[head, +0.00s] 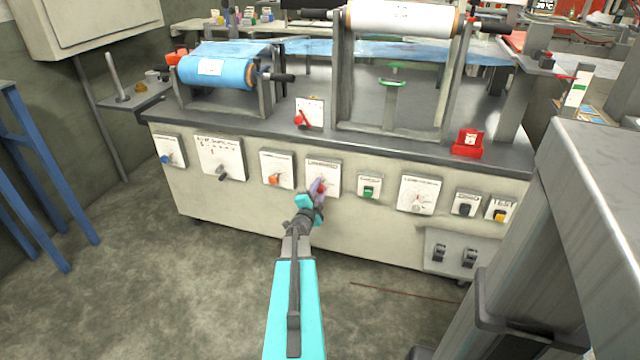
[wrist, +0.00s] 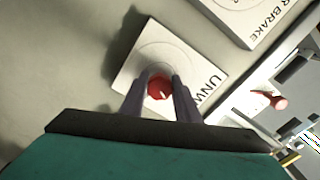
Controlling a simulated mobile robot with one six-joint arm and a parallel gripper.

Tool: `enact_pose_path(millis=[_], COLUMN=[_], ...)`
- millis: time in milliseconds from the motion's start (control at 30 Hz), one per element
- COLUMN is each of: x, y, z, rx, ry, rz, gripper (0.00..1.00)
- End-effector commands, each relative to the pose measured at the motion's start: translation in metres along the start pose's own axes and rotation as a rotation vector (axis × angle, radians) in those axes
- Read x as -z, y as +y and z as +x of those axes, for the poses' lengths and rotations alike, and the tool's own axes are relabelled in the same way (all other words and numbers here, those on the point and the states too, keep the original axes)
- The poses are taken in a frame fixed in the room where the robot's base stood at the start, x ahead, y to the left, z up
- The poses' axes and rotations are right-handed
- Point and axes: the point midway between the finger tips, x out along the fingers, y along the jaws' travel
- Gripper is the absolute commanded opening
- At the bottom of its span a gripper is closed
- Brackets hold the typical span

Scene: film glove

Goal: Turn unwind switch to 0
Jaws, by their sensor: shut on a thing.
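The unwind switch is a red round knob (wrist: 159,88) with a white pointer mark, on a white plate (wrist: 185,60) lettered "UNW…" in the wrist view. The rest of the lettering is hidden behind my gripper. In the head view the plate (head: 323,170) is on the machine's front panel, and the red knob is mostly hidden by my gripper (head: 318,188). My gripper also shows in the wrist view (wrist: 160,88), its two dark fingers on either side of the knob, shut on it. I cannot read which position the pointer is at.
An orange-knob plate (head: 277,170) is just left, and a green-switch plate (head: 369,186) just right. Further plates with knobs line the same panel. A grey metal frame (head: 590,180) stands at the right. The floor (head: 180,270) before the machine is mostly clear.

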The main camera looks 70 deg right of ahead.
Motion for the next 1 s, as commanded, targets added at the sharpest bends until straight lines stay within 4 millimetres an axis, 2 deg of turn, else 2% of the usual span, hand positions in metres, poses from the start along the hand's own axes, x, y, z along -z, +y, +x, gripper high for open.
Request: enact_pose_path(millis=[200, 500, 1000], x=[0.0000, -0.0009, -0.0021], y=[-0.0010, -0.0002, 0.0007], z=[-0.0008, -0.0009, -0.0012], rx=[-0.003, -0.002, 0.000], ry=[-0.003, -0.004, -0.004], rz=[-0.197, -0.393, -0.468], gripper=[0.07, 0.07, 0.07])
